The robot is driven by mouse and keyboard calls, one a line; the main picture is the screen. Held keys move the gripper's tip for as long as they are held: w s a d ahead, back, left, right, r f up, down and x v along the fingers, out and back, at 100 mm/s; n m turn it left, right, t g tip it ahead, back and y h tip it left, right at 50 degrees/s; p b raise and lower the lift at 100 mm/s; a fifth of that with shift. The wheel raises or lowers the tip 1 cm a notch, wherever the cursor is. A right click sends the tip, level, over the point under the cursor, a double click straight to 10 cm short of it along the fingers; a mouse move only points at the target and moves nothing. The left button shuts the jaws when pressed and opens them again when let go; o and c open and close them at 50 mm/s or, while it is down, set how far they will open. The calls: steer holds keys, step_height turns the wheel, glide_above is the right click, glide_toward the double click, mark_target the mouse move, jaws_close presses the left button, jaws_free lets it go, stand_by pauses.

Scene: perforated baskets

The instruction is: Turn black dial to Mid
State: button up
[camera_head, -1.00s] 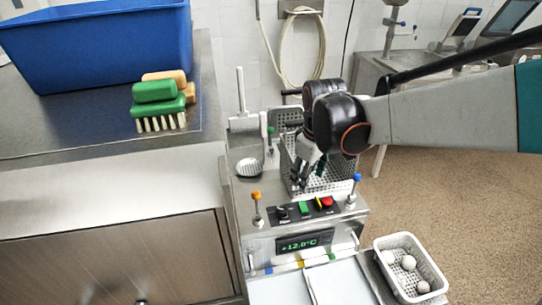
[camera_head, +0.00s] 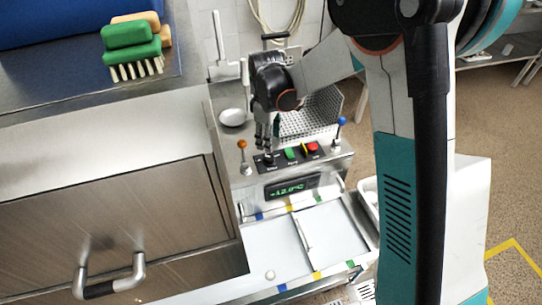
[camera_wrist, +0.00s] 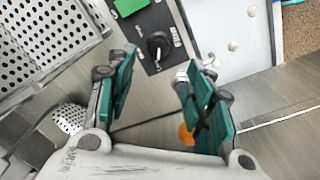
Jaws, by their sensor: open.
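The black dial (camera_wrist: 158,42) sits on the dark control panel in the wrist view, with a pale pointer mark and small labels around it that I cannot read. In the head view the dial (camera_head: 268,161) is at the left end of the panel, just below my gripper. My gripper (camera_head: 267,148) points down there. In the wrist view my gripper (camera_wrist: 155,90) is open, its two green-padded fingers apart, with the dial showing beyond and between their tips. Nothing is held. I cannot tell whether a finger touches the dial.
A green button (camera_head: 291,154) and a red button (camera_head: 312,147) are right of the dial. An orange-topped lever (camera_head: 242,146) and a blue-topped lever (camera_head: 341,122) flank the panel. A perforated basket (camera_head: 318,112) stands behind. A display (camera_head: 291,187) is below.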

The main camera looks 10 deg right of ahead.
mark_target(269, 157)
step_height(269, 157, down, 9)
steer(key=b, duration=0.2)
steer(key=shift+w+b, duration=0.15)
steer(key=shift+b, duration=0.15)
steer(key=shift+r, duration=0.1)
steer(key=shift+c, duration=0.3)
steer(key=c, duration=1)
